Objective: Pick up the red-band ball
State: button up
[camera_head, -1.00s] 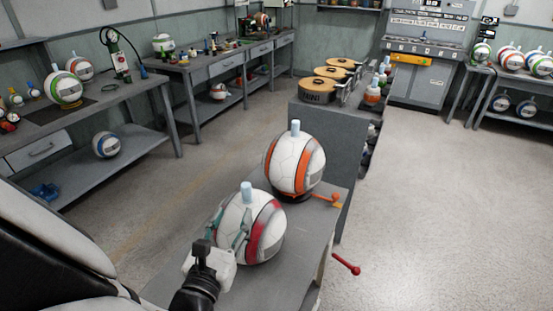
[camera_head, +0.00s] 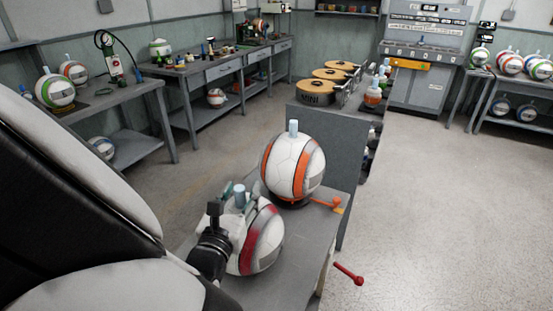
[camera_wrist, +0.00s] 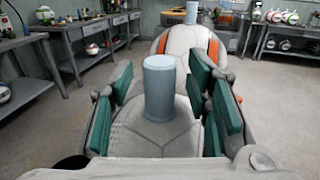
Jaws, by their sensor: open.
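The red-band ball (camera_head: 264,242), white with a red and a grey band, sits at the near end of the grey bench. A light-blue plug (camera_head: 239,196) stands upright on its top. My gripper (camera_wrist: 163,95) is open over the ball, partly hiding its left side in the head view. In the wrist view the green finger pads stand apart on the left and right of the plug (camera_wrist: 160,85), with gaps on both sides. The ball's white panels (camera_wrist: 150,138) show below the plug; its red band is not visible there.
An orange-band ball (camera_head: 295,165) with its own plug stands just behind the red-band ball. An orange lever (camera_head: 325,203) and a red-knobbed handle (camera_head: 349,273) stick out at the bench's right side. The floor (camera_head: 440,220) to the right is clear.

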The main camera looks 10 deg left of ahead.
grip_shut()
jog(key=shift+r, duration=0.15)
